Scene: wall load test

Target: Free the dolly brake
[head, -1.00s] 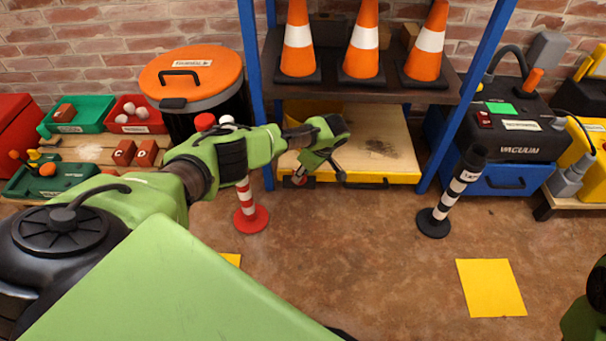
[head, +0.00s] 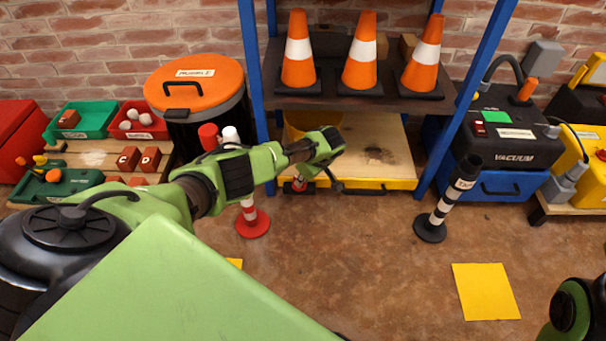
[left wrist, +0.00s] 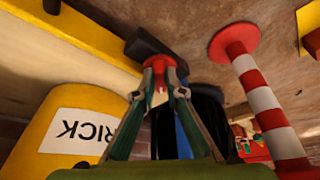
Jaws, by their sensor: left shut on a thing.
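The dolly (head: 370,148), a wooden deck with a yellow front rim, sits under the shelf of the blue-framed rack. A small red piece (head: 299,184), apparently the brake lever's end, shows at its front left; it also shows in the left wrist view (left wrist: 159,65) beside a dark bar. My left gripper (head: 312,180) reaches down at the dolly's front edge. In the left wrist view its two fingers (left wrist: 160,84) converge on the red piece and are shut on it. The fingers hide part of the brake. My right gripper is out of view.
A red-and-white post (head: 252,222) stands close left of my left gripper. A black-and-white post (head: 432,226) stands right of the dolly. A yellow container (left wrist: 78,125) with a label is near the fingers. Cones (head: 360,62) stand on the shelf above. The floor in front is mostly clear.

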